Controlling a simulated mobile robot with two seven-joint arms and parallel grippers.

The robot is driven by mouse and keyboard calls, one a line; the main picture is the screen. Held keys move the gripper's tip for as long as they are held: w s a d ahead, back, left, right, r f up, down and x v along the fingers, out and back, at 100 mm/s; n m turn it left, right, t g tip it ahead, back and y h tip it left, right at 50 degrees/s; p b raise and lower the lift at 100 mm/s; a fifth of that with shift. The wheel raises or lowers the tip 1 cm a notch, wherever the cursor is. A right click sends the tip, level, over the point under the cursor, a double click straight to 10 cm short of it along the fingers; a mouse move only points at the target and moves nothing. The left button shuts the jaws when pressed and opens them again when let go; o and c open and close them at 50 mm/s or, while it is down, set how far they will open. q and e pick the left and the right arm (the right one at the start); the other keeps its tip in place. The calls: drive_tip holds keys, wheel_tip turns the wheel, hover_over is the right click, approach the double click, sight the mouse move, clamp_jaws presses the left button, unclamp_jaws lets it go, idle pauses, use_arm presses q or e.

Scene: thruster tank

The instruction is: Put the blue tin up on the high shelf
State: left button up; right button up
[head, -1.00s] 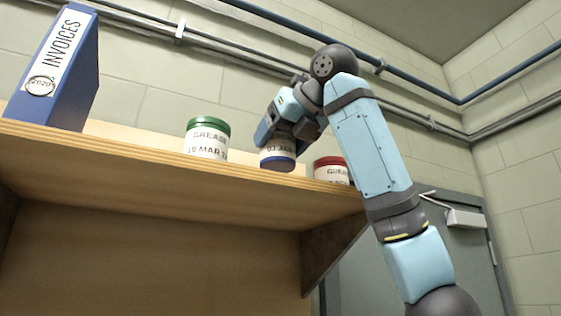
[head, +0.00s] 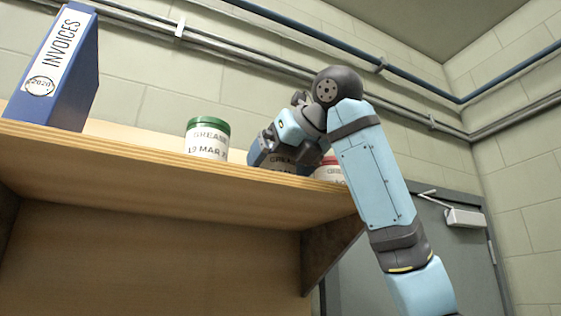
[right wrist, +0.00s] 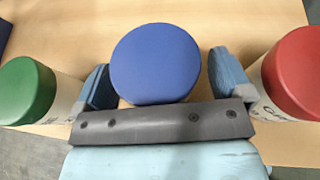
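The blue tin (head: 284,162) stands upright on the high shelf (head: 180,177), between a green-lidded tin and a red-lidded tin; part of its label shows in the head view. Its round blue lid (right wrist: 155,64) fills the middle of the right wrist view. My right gripper (right wrist: 161,80) has one finger on each side of this tin. A narrow gap shows between the lid and the right-hand finger, so it looks open around the tin. In the head view the right gripper (head: 285,152) hides much of the tin. My left gripper is not in view.
The green-lidded tin (head: 207,138) stands close on the left, the red-lidded tin (head: 331,171) close on the right behind my arm. A blue invoices binder (head: 55,70) stands at the shelf's left end. Pipes (head: 300,83) run along the wall behind.

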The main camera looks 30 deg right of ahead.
drive_tip(key=shift+r, duration=0.2)
drive_tip(key=shift+s+r, duration=0.1)
drive_tip(key=shift+s, duration=0.15)
drive_tip(key=b+v, duration=0.3)
drive_tip(key=v, duration=0.8)
drive_tip(key=shift+s, duration=0.25)
drive_tip(key=shift+d, duration=0.1)
